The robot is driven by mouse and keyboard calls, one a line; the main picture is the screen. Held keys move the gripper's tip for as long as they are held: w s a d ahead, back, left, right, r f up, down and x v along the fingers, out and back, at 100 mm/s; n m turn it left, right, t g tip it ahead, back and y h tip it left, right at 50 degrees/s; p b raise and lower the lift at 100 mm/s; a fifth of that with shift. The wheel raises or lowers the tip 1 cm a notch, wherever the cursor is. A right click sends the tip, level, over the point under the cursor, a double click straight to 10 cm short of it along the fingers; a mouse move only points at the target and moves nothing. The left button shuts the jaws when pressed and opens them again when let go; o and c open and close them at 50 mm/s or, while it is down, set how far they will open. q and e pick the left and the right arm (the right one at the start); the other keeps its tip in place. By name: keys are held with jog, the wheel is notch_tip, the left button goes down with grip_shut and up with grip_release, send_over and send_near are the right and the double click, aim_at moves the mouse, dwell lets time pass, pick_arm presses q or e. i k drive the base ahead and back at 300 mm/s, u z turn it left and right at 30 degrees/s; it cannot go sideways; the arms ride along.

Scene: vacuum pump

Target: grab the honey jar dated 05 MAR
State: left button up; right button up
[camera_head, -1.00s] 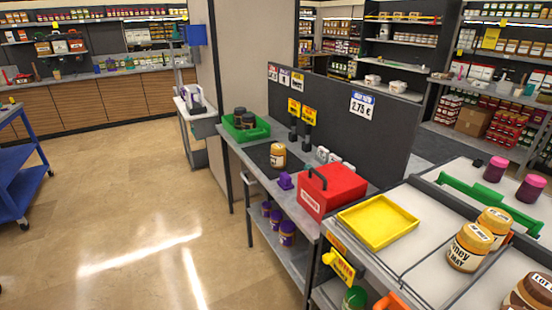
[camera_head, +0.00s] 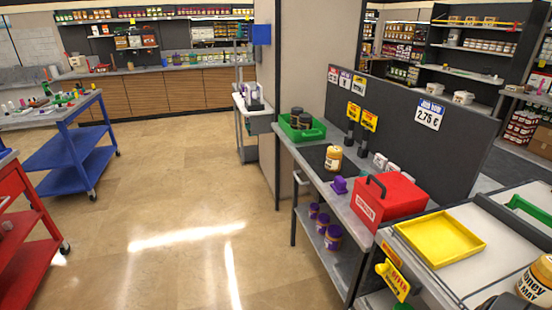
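A honey jar (camera_head: 537,281) with a gold lid and a white label stands at the right edge of the head view, partly cut off. Its label shows "Honey" and "MAY" below. A smaller jar with a pale lid and yellowish body (camera_head: 333,158) stands on the grey counter behind the red box; its label is too small to read. I cannot see a jar marked 05 MAR. Neither of my grippers is in view.
A red toolbox (camera_head: 391,199), a yellow tray (camera_head: 440,238) and a green crate (camera_head: 302,127) with dark jars line the counter. A blue cart (camera_head: 72,150) and a red cart (camera_head: 30,215) stand at left. The floor (camera_head: 170,215) between is clear.

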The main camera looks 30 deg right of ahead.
aim_at(334, 157)
jog(key=u, duration=0.1)
jog(key=i, duration=3.1)
jog(key=z, duration=2.95)
